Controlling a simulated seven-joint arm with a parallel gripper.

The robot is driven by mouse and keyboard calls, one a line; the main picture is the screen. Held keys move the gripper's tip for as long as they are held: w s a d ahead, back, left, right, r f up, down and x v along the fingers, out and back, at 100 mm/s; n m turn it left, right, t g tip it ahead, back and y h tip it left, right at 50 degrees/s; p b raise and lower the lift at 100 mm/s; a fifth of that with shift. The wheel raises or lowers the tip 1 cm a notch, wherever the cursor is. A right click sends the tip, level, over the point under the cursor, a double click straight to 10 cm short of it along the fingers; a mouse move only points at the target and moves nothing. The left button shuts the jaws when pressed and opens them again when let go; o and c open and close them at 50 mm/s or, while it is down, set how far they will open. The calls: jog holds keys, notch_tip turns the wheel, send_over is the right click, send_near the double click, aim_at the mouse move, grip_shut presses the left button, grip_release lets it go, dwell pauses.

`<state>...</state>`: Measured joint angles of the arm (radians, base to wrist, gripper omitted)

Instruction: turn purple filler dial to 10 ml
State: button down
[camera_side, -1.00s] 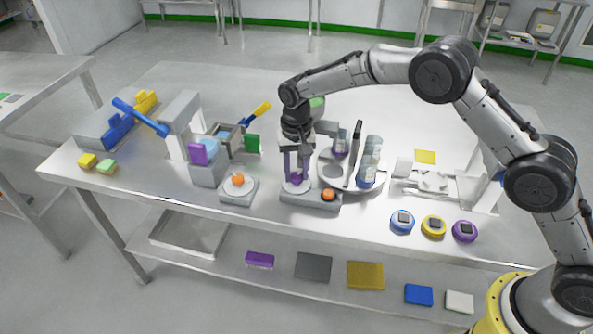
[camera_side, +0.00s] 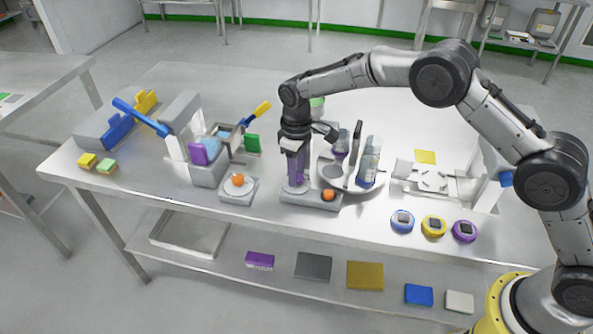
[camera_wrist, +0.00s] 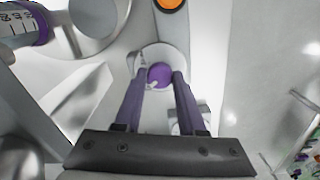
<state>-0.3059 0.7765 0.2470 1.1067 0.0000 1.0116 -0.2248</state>
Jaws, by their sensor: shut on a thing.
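The purple dial (camera_wrist: 159,75) sits on a round pale plate (camera_wrist: 172,52) on the filler base and is seen from above in the wrist view. A small pale pointer shows at its lower left edge; the scale marks are too small to read. My gripper (camera_wrist: 159,82) has its two purple fingers down on either side of the dial, shut on it. In the side view my gripper (camera_side: 297,185) points straight down onto the filler base (camera_side: 312,200), and its fingers largely hide the dial.
An orange knob (camera_side: 328,195) sits on the same base, right of my gripper. A round carousel with clear vials (camera_side: 368,165) stands close on the right. Another dial with an orange knob (camera_side: 238,180) is on the left. Blue, yellow and purple round devices (camera_side: 464,231) line the front right.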

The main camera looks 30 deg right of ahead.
jog(key=shift+r+n, duration=0.1)
jog(key=shift+n, duration=1.3)
jog(key=shift+c, duration=2.4)
grip_release()
notch_tip(320, 180, up, 14)
